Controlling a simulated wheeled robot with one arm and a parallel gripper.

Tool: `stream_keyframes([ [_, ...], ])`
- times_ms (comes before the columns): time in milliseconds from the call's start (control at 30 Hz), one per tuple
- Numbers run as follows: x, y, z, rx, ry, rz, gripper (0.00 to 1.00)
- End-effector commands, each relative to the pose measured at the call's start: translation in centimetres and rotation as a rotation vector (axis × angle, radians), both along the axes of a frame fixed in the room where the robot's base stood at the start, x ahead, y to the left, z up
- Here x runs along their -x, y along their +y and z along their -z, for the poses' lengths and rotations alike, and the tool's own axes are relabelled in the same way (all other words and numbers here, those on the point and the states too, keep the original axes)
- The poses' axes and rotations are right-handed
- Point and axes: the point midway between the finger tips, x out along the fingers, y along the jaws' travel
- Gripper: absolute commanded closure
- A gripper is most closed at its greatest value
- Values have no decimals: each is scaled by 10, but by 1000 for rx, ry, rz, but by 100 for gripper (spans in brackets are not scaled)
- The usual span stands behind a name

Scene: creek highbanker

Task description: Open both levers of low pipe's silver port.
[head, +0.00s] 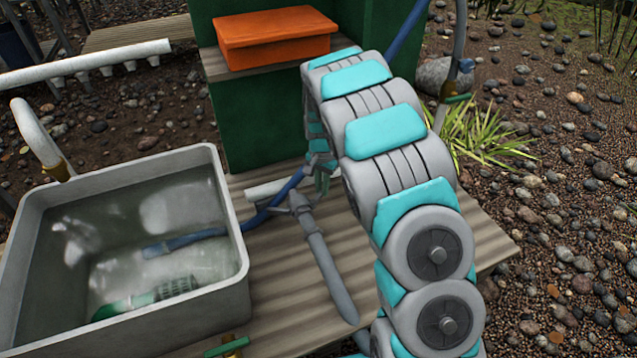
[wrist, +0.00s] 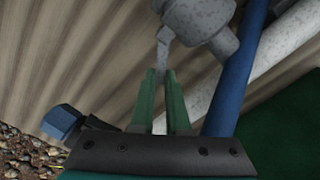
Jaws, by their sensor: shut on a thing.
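The silver port (wrist: 205,22) shows at the top of the wrist view as a speckled grey fitting. One lever (wrist: 163,52) sticks out from it towards my gripper. My gripper (wrist: 162,76) has green fingers, shut on the end of this lever. In the head view, a grey fitting (head: 299,202) with a long grey bar (head: 328,270) lies on the deck below my arm, beside a short white pipe (head: 266,188).
A blue hose (wrist: 236,75) runs close beside the port, next to a white pipe (wrist: 288,55). A grey tub (head: 232,240) of water stands left on the wooden deck (head: 275,325). A green stand (head: 250,125) with an orange box (head: 275,40) is behind. Pebbly ground lies right.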

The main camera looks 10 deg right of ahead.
Motion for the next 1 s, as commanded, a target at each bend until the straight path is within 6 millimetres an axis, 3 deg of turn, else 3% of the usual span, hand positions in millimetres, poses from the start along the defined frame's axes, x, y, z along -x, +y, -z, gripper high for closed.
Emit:
stream_keyframes([
  [400, 6, -5, 0, 0, 2, 159, 100],
  [900, 7, -6, 0, 0, 2, 173, 100],
  [933, 7, -6, 0, 0, 2, 173, 83],
  [1000, 7, -6, 0, 0, 1, 173, 75],
])
